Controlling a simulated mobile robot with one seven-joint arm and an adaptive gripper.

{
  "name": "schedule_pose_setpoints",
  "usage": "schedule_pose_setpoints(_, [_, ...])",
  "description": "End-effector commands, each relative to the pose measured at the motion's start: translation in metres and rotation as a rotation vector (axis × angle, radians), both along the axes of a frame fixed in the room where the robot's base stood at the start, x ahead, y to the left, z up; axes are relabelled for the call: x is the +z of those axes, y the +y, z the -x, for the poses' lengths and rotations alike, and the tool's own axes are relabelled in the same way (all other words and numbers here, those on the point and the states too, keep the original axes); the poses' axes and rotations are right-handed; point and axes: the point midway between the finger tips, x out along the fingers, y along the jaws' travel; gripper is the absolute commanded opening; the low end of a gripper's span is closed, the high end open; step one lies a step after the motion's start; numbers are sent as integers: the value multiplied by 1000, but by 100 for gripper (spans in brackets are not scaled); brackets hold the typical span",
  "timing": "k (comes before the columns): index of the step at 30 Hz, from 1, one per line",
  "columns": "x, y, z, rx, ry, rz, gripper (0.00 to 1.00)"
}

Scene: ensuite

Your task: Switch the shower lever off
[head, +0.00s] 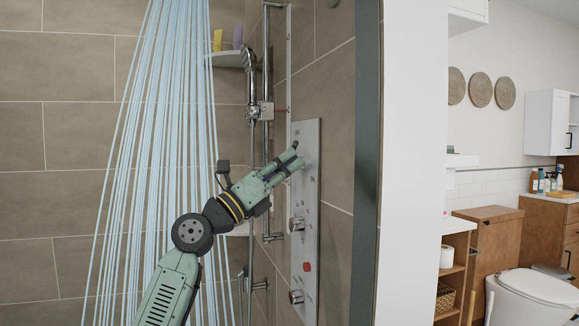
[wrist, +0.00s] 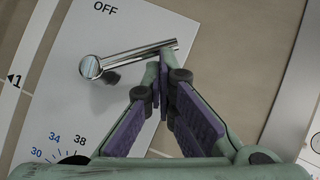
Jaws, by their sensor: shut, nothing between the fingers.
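The shower lever (wrist: 135,57) is a chrome bar on a white control panel (wrist: 60,110). In the wrist view its round pivot is at the left and its free end points right and slightly up. The word OFF is printed above the pivot. My gripper (wrist: 165,72) is shut and empty, its fingertips just below the lever's free end; I cannot tell if they touch it. In the head view my gripper (head: 292,158) is at the upper part of the panel (head: 309,205) and the lever is hidden. Water streams (head: 165,130) fall at the left.
Below my gripper, chrome knobs (head: 297,224) and a red button (head: 307,266) stick out of the panel. A riser rail with a hand shower (head: 250,75) stands behind it, near a corner shelf (head: 226,58). A wall edge (head: 366,150) stands to the right.

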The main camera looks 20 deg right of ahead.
Motion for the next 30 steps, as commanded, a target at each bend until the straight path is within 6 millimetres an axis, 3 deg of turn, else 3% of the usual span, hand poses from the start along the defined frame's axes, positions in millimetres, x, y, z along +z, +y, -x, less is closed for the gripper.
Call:
schedule_pose_setpoints(12, [21, -1, -5, -2, -2, -1, 0])
schedule_pose_setpoints(30, [31, 0, -9, 0, -1, 0, 0])
